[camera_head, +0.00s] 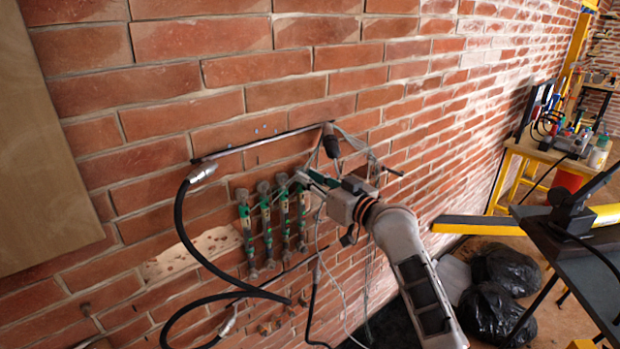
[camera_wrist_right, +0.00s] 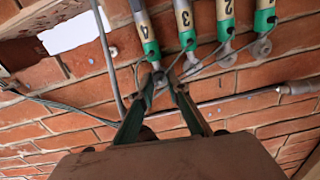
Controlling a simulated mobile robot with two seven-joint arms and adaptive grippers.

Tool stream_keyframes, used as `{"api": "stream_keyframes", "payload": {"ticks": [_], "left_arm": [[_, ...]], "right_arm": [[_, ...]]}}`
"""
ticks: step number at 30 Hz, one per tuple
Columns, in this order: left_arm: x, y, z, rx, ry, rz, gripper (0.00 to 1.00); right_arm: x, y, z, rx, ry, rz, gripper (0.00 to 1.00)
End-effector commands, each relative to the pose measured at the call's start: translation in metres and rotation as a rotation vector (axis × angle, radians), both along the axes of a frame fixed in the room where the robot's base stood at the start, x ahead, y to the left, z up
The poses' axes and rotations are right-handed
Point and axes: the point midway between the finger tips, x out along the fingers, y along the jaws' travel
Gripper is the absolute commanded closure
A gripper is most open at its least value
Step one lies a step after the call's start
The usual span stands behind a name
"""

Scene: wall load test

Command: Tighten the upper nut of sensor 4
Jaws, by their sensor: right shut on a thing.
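Several green-and-white sensor rods hang side by side on the brick wall in the head view. Sensor 4 (camera_wrist_right: 148,32) bears a "4" and is the leftmost rod in the wrist view, which looks upside down against the head view; it seems to be the rightmost rod (camera_head: 303,218) in the head view. My right gripper (camera_head: 306,181) reaches in from the right to its upper end. In the wrist view the gripper's two green fingers (camera_wrist_right: 165,84) close around the upper nut (camera_wrist_right: 158,76), largely hidden between the tips. My left gripper is not in view.
A dark horizontal bar (camera_head: 265,142) runs above the rods. A black cable (camera_head: 180,225) loops at the left, and thin wires hang beside my right arm. Black bags (camera_head: 495,300) lie on the floor, and a yellow workbench (camera_head: 535,153) stands at the right.

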Motion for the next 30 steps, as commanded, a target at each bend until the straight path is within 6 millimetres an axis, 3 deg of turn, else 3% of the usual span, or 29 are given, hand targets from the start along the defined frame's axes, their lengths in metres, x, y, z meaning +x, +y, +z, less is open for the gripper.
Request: {"api": "stream_keyframes", "payload": {"ticks": [18,30], "left_arm": [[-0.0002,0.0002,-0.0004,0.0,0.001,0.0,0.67],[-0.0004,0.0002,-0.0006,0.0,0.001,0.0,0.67]], "right_arm": [[-0.0001,0.0,-0.0008,0.342,0.251,0.0,1.0],[0.0,-0.0002,-0.001,0.433,0.317,0.0,1.0]]}}
